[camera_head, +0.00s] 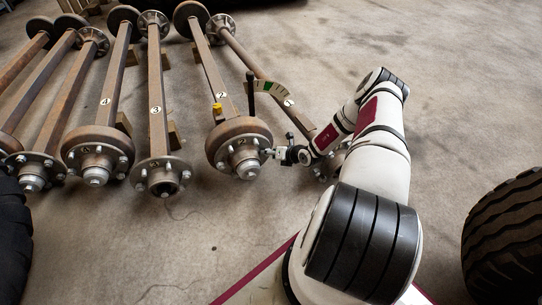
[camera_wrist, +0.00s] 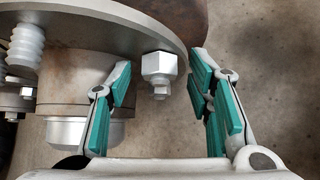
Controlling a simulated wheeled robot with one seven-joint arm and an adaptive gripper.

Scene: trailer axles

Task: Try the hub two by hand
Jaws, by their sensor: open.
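Hub two (camera_head: 240,146) is the rusty drum with a silver hub and wheel studs at the near end of the axle marked 2 (camera_head: 207,72). My gripper (camera_head: 273,152) is at the right side of this hub, reaching in from the right. In the wrist view the hub's flange (camera_wrist: 98,20) fills the upper left, with the round silver hub cap (camera_wrist: 84,132) below it. My gripper's teal-padded fingers (camera_wrist: 160,64) are open, one on each side of a wheel nut (camera_wrist: 159,66) under the flange. Gaps show between the nut and both fingers.
Axles marked 3 (camera_head: 156,90) and 4 (camera_head: 112,85) lie to the left, with more beyond. Axle 1 (camera_head: 262,72) is partly behind my arm. Tyres stand left (camera_head: 12,240) and right (camera_head: 508,238).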

